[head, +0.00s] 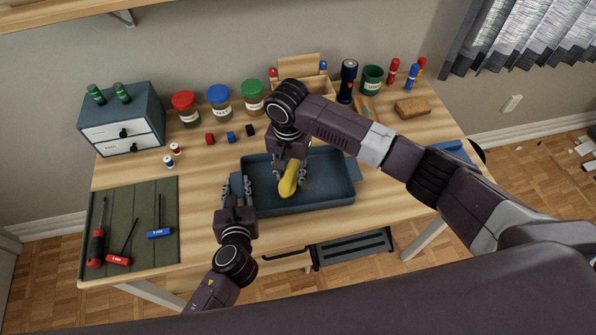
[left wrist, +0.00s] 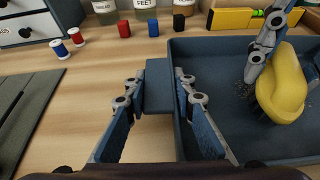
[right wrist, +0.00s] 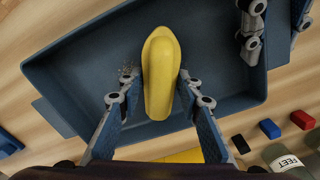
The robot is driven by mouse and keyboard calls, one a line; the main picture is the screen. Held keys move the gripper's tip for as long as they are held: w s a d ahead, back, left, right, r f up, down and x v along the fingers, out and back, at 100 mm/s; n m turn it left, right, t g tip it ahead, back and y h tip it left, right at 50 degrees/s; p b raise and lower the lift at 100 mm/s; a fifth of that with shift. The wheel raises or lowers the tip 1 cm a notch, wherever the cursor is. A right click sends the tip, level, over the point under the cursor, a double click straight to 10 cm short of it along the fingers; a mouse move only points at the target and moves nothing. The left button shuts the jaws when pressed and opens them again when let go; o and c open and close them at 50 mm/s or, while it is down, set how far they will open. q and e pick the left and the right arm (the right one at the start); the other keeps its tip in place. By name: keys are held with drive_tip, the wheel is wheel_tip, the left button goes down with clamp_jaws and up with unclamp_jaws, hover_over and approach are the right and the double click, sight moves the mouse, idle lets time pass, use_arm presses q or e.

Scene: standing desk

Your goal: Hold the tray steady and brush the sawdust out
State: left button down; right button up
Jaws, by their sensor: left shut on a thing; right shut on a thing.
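A blue tray (head: 325,195) lies on the wooden desk, with a tab handle at each end. My left gripper (head: 237,190) is shut on the tray's left handle; in the left wrist view the handle (left wrist: 159,85) sits between its fingers. My right gripper (head: 289,172) is shut on a yellow brush (head: 288,181) and holds it inside the tray. In the left wrist view the brush (left wrist: 284,85) has dark bristles pointing down near the tray floor. A small patch of sawdust (left wrist: 246,90) shows beside the bristles; in the right wrist view specks (right wrist: 127,73) lie left of the brush.
A small drawer cabinet (head: 122,125), lidded jars (head: 220,105), coloured blocks (head: 230,136) and a wooden box (head: 305,85) stand behind the tray. A sanding block (head: 412,108) is at the back right.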

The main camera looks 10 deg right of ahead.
sight(289, 173)
drive_tip(key=shift+w+a+r, duration=0.1)
drive_tip(key=shift+a+r, duration=0.1)
drive_tip(key=shift+r, duration=3.85)
use_arm(q)
drive_tip(key=c, duration=1.5)
unclamp_jaws()
drive_tip(key=shift+c, duration=0.2)
use_arm(e)
drive_tip(key=shift+d, duration=0.1)
use_arm(q)
drive_tip(key=v, duration=1.2)
